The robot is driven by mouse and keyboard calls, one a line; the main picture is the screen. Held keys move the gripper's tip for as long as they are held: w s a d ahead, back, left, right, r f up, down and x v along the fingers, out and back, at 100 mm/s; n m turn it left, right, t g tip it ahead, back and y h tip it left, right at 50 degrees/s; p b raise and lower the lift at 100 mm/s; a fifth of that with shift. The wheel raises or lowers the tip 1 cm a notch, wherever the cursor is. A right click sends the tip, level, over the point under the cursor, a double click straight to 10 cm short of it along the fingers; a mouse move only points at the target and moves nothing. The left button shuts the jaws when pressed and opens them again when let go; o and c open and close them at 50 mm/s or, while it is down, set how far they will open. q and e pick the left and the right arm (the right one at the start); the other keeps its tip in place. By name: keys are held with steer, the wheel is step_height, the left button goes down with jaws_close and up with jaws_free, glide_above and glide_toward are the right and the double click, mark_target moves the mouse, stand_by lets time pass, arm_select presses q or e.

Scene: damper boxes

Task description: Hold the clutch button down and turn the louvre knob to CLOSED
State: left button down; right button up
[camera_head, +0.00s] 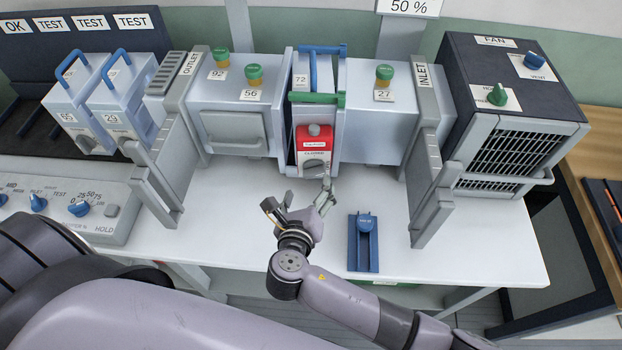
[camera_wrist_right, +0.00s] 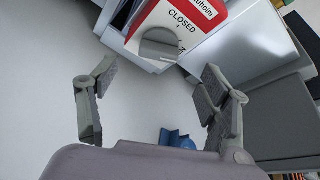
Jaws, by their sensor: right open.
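The red damper panel (camera_head: 318,139) faces me in the middle of the duct row and also shows in the wrist view (camera_wrist_right: 200,20). A grey round button (camera_head: 314,130), apparently the clutch button, is at its top; it is outside the wrist view. The grey louvre knob (camera_head: 315,167) is low on the panel, and in the wrist view the knob (camera_wrist_right: 159,45) sits beside the word CLOSED. My right gripper (camera_head: 298,198) is open and empty in front of and below the panel. Its spread fingers (camera_wrist_right: 157,103) are apart from the knob. My left gripper is not visible.
A blue slider stand (camera_head: 364,250) stands on the white table (camera_head: 450,275) right of my gripper. The inlet bracket (camera_head: 427,180) and outlet bracket (camera_head: 160,170) jut forward on both sides. A grey control box (camera_head: 75,205) is at left.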

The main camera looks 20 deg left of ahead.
mark_target(313, 174)
steer(key=x, duration=0.6)
steer(key=shift+f, duration=0.1)
steer(key=shift+c, duration=0.4)
